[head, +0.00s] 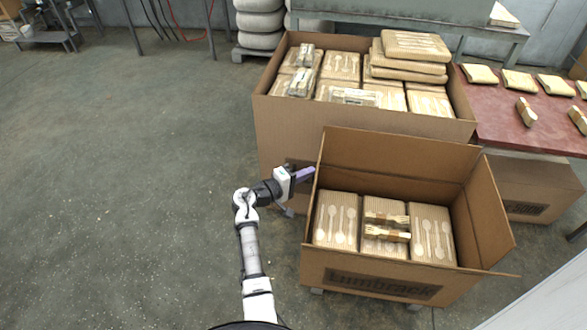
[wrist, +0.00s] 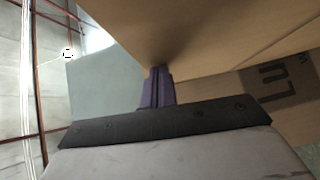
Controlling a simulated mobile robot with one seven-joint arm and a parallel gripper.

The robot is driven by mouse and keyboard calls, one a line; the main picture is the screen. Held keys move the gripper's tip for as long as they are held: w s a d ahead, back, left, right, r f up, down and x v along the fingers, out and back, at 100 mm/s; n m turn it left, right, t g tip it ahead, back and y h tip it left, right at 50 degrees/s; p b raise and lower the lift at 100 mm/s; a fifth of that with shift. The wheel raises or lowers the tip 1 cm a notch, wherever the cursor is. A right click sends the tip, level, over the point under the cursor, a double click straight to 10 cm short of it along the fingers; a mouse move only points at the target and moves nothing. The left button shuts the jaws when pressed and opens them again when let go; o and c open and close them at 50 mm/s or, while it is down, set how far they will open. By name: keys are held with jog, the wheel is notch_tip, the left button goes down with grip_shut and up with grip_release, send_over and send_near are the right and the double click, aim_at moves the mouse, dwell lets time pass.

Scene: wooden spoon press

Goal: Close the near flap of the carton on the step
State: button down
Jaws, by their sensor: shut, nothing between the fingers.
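The near carton (head: 325,265) is open, with dark lettering on its front. It holds wrapped packs of wooden spoons and two bundles of wooden cutlery. Its far flap (head: 400,150) stands up, and its right flap (head: 491,212) stands up, leaning outward. A narrow strip of cardboard sticks out at the near right corner; I cannot clearly tell the near flap from the front wall. My gripper (head: 310,172) is shut and empty at the carton's upper left edge. In the wrist view, its purple fingers (wrist: 157,88) are close to brown cardboard (wrist: 190,30); contact is unclear.
A larger full carton (head: 275,120) stands directly behind. A red-topped table (head: 490,120) with packs is at the right, with another carton (head: 535,175) beneath it. A pale panel (head: 550,300) fills the lower right corner. The floor (head: 120,180) at left is clear.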

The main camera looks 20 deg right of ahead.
jog(key=s+d+f+m+t+y+p, duration=0.1)
jog(key=s+d+f+m+y+p, duration=0.2)
jog(key=d, duration=0.3)
jog(key=s+d+f+m+t+y+p, duration=0.1)
jog(key=s+d+f+m+y+p, duration=0.2)
jog(key=s+d+f+y+p, duration=0.1)
jog(key=shift+s+d+t+y+p, duration=0.3)
jog(key=shift+s+d+y+p, duration=0.3)
jog(key=shift+d+y, duration=0.4)
